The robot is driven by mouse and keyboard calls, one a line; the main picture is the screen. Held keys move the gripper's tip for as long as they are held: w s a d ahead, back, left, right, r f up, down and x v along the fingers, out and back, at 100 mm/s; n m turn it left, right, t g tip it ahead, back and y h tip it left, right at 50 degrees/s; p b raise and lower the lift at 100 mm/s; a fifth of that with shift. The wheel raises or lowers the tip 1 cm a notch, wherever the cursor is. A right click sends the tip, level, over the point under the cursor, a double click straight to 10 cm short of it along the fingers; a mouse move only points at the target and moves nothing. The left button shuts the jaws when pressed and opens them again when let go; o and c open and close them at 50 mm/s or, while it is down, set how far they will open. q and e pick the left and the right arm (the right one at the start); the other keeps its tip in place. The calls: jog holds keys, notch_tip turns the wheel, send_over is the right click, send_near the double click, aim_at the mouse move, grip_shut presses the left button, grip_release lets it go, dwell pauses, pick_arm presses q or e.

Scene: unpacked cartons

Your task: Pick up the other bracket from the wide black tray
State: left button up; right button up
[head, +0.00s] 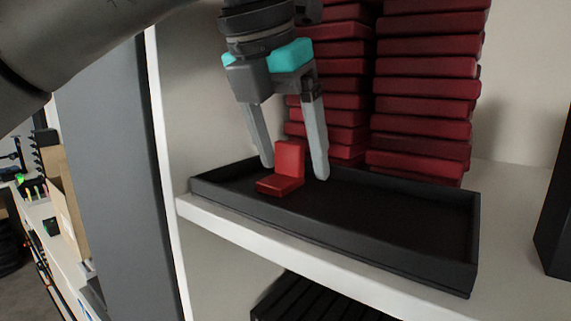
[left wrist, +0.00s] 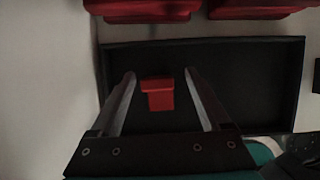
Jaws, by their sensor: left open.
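A red L-shaped bracket (head: 283,184) lies in the left part of the wide black tray (head: 380,254), with one leg upright and one flat. It also shows in the left wrist view (left wrist: 158,94), between the fingers. My left gripper (head: 297,172) is open above the tray, one finger on each side of the bracket's upright leg. A gap shows between each finger and the bracket in the left wrist view. The rest of the tray floor is bare. My right gripper is not in view.
Two tall stacks of red pieces (head: 424,106) stand behind the tray on the white shelf (head: 514,245). A grey upright panel (head: 122,170) is to the left. A black object (head: 555,220) stands at the right edge. Another black tray (head: 310,300) is on the level below.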

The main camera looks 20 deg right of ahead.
pick_arm(q)
jog(key=shift+w+f, duration=0.2)
jog(key=shift+f, duration=0.1)
grip_shut()
dwell(0.5)
